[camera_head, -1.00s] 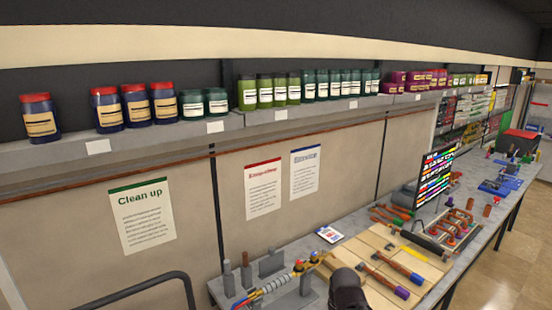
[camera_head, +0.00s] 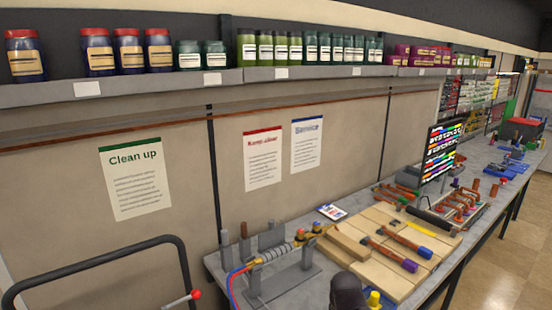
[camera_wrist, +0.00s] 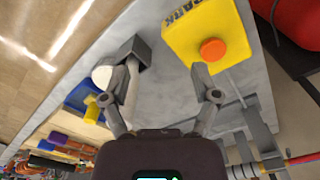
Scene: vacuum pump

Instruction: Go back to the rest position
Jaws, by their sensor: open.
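My gripper (camera_wrist: 165,95) is open and empty in the wrist view, its two fingers spread apart over the grey bench top. A yellow box (camera_wrist: 190,35) with a round orange button (camera_wrist: 212,49) and dark lettering lies beyond the right finger. A dark grey part with a white rounded end (camera_wrist: 103,76) is beside the left finger. In the head view a dark rounded piece (camera_head: 347,291), which looks like part of my arm, shows at the bottom edge. The gripper's fingers are hidden there.
The workbench (camera_head: 318,283) carries a metal stand with a brass-and-hose assembly (camera_head: 285,248), wooden boards (camera_head: 385,285) with tools, and a screen (camera_head: 441,152). A shelf (camera_head: 245,78) of jars runs along the wall. A black tubular rail (camera_head: 110,258) stands at lower left.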

